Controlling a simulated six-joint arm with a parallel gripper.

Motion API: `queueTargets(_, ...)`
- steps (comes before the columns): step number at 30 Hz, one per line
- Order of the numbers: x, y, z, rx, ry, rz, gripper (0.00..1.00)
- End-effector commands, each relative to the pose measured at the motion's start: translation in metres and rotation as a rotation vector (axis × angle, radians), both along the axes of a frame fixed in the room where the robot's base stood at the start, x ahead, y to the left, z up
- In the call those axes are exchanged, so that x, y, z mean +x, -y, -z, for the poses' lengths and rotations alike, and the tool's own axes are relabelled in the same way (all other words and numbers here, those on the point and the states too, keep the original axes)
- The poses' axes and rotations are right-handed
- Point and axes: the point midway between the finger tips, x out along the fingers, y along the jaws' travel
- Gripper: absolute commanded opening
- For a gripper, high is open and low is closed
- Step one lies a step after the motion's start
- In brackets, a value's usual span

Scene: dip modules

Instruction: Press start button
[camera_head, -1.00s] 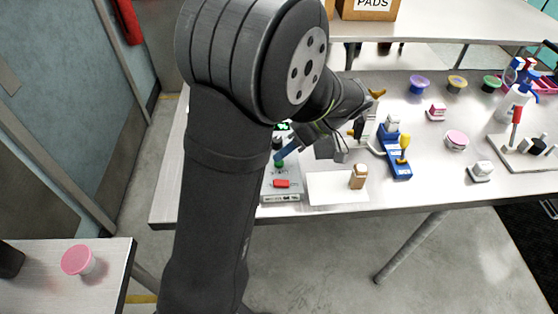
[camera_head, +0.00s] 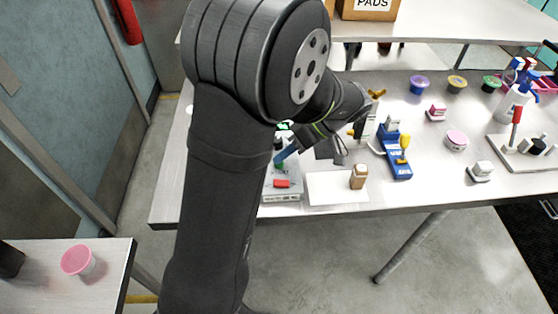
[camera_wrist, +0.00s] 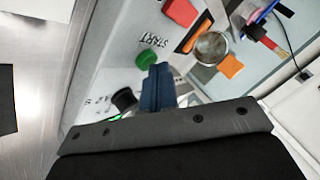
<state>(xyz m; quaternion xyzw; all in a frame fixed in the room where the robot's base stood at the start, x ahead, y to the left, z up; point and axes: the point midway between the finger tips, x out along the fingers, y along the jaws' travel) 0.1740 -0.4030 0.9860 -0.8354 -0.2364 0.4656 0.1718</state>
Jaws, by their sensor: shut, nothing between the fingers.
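A light grey control box (camera_head: 283,198) stands near the left front of the table, partly hidden by my arm in the head view. It carries a red button (camera_head: 282,183). In the wrist view a green button (camera_wrist: 147,59) sits beside the printed word START, with the red button (camera_wrist: 182,12) further up. My gripper (camera_wrist: 157,69) is shut and empty; its blue fingertips are right beside the green button in the picture. I cannot tell whether they touch it. In the head view my gripper (camera_head: 279,161) is low over the box, and the green button is mostly hidden.
A black knob (camera_wrist: 124,99) is on the box beside my fingers. A white sheet (camera_head: 333,189) with a small brown bottle (camera_head: 358,177) lies to the right. A blue fixture (camera_head: 398,162) stands further right. The table's front edge is close by.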

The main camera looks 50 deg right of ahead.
Motion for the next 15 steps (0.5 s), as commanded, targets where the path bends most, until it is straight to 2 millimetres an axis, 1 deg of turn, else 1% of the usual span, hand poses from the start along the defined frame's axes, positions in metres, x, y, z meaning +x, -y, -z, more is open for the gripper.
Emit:
queueTargets(5,0.0,0.0,-0.002,0.0,-0.001,-0.001,0.0)
queueTargets(15,0.0,0.0,-0.017,-0.001,0.0,0.0,0.0)
